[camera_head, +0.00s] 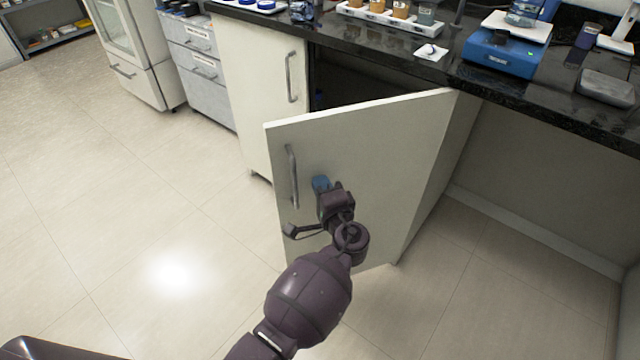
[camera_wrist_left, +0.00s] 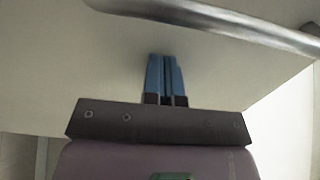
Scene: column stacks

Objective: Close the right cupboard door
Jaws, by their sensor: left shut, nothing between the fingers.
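The right cupboard door (camera_head: 380,150) is a cream panel standing open, swung out from the cabinet under the dark counter, hinged at its right side. Its metal handle (camera_head: 292,177) is near its free left edge. In the left wrist view the door panel (camera_wrist_left: 75,70) fills most of the picture and the handle (camera_wrist_left: 215,18) crosses the top. My left gripper (camera_head: 321,184) is in front of the door's outer face, right of the handle. Its blue fingertips (camera_wrist_left: 165,75) are together and empty, at or very near the panel; contact is hard to tell. My right gripper is not seen.
The left cupboard door (camera_head: 255,85) is shut. The dark cupboard opening (camera_head: 365,78) shows behind the open door. The black counter (camera_head: 465,75) above holds a blue scale (camera_head: 503,52) and a rack (camera_head: 390,18). The floor (camera_head: 130,215) at left is clear.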

